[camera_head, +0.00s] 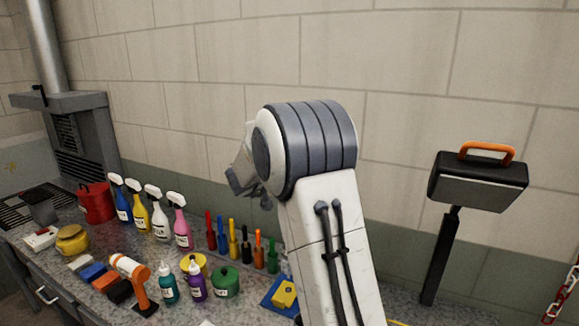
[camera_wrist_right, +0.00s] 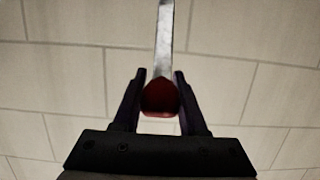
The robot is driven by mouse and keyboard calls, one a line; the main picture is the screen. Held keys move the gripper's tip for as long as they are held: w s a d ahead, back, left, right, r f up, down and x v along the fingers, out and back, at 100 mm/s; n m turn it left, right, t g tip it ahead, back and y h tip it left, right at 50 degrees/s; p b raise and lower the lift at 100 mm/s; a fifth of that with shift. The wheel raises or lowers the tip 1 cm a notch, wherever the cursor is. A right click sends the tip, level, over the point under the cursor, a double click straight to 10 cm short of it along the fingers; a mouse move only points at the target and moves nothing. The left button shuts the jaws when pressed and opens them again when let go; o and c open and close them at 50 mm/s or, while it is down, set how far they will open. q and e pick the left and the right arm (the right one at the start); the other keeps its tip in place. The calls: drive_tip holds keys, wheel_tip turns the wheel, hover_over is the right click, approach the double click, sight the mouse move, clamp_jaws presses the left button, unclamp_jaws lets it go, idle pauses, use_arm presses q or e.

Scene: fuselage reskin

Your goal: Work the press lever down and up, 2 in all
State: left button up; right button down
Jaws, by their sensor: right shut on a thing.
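In the right wrist view, the press lever (camera_wrist_right: 165,40) is a bare metal bar that runs up out of the top of the picture. It ends in a dark red round knob (camera_wrist_right: 160,98). My right gripper (camera_wrist_right: 160,88) has its two dark fingers on either side of the knob and is shut on it. In the head view, my white and grey arm fills the middle, and its far end is mostly hidden behind the elbow. The lever and the press body cannot be made out there. My left gripper is in neither view.
A workbench at the left holds spray bottles (camera_head: 160,215), a red can (camera_head: 95,202), a yellow jar (camera_head: 72,240), a green pot (camera_head: 225,282) and a row of coloured tools (camera_head: 233,240). A black case with an orange handle (camera_head: 478,182) stands on a post at the right.

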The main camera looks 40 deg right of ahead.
drive_tip(key=shift+f, duration=0.25)
drive_tip(key=c, duration=0.6)
unclamp_jaws()
drive_tip(key=shift+o, duration=0.6)
drive_tip(key=shift+d+f, duration=0.1)
drive_tip(key=shift+d, duration=0.05)
drive_tip(key=shift+a, duration=0.25)
drive_tip(key=b+v, duration=0.2)
drive_tip(key=v, duration=0.8)
drive_tip(key=shift+r+b, duration=0.25)
drive_tip(key=shift+b, duration=0.1)
drive_tip(key=shift+a, duration=0.1)
